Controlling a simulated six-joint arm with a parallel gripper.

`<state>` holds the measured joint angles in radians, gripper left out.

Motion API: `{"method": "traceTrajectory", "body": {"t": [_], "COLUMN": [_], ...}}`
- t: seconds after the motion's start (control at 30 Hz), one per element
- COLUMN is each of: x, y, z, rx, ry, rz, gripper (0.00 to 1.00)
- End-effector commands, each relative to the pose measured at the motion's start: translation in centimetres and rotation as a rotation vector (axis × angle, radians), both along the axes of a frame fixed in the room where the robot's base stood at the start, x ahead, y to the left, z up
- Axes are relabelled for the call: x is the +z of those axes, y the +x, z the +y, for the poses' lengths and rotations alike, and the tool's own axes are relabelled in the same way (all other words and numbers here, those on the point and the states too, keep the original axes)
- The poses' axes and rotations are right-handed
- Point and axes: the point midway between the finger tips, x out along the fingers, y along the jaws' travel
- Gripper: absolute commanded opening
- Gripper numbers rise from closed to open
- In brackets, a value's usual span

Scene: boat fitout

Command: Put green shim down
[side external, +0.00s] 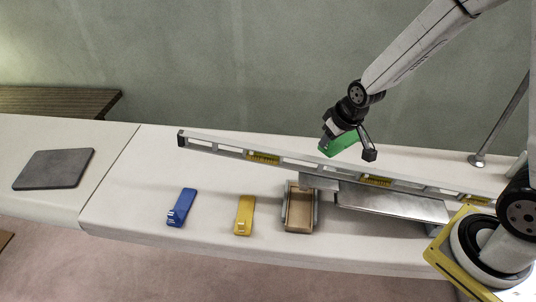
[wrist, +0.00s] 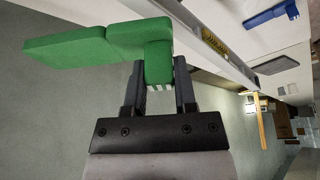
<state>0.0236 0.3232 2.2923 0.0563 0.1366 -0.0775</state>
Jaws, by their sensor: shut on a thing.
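The green shim (side external: 339,143) is in my gripper (side external: 346,148), held up above the bench near the long level in the side view. In the wrist view the green shim (wrist: 105,44) sits between the two fingers of my gripper (wrist: 158,80), with its long end sticking out to the left. My gripper is shut on it. A blue shim (side external: 182,207) and a yellow shim (side external: 244,215) lie apart on the white bench top (side external: 140,185). The blue shim also shows in the wrist view (wrist: 270,15).
A long spirit level (side external: 220,148) runs along the bench behind the shims. A dark grey slab (side external: 53,169) lies far left. Bench left of the blue shim is clear.

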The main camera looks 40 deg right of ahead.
Motion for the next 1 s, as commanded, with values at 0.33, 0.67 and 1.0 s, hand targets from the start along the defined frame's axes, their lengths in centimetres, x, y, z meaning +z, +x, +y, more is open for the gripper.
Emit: {"method": "traceTrajectory", "body": {"t": [0.33,0.67,1.0], "x": [0.0,0.0,0.0], "y": [0.0,0.0,0.7], "z": [-3.3,-5.3,-4.9], "rx": [-0.006,-0.002,0.024], "ry": [-0.001,0.001,0.001], "rz": [0.004,0.001,-0.002], "gripper": [0.00,0.00,0.00]}}
